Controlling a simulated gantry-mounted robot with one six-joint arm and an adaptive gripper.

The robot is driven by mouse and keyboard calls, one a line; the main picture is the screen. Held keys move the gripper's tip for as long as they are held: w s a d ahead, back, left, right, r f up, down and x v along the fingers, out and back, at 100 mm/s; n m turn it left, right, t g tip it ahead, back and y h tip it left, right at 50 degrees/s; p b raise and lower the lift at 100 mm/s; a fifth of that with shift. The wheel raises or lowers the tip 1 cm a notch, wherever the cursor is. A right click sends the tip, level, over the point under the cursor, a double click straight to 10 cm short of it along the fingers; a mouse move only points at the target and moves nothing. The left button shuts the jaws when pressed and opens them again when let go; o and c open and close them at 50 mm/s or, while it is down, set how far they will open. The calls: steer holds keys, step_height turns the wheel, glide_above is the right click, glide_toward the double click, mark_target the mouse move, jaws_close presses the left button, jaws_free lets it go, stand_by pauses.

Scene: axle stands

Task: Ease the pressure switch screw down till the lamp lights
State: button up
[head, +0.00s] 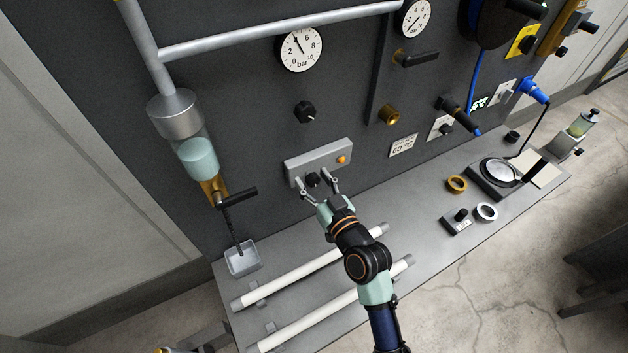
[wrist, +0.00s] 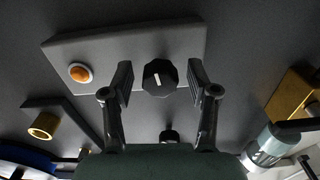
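The pressure switch is a grey box (head: 318,162) on the dark panel; it also shows in the wrist view (wrist: 120,48). Its screw is a black faceted knob (wrist: 160,78) with a white mark, partly visible in the head view (head: 313,180). The lamp (wrist: 80,73) on the box is orange; in the head view the lamp (head: 341,160) also looks orange, and I cannot tell if it is lit. My gripper (wrist: 159,85) is open, with one finger on each side of the knob and a gap on both sides. It also shows in the head view (head: 316,186).
A round gauge (head: 301,50) and a black knob (head: 304,112) are above the box. A brass fitting (head: 388,115) is to the right. Two white tubes (head: 300,272) lie on the grey bench below. A small tray (head: 230,262) stands at the left.

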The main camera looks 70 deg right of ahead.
steer(key=shift+s, duration=0.1)
steer(key=v, duration=1.2)
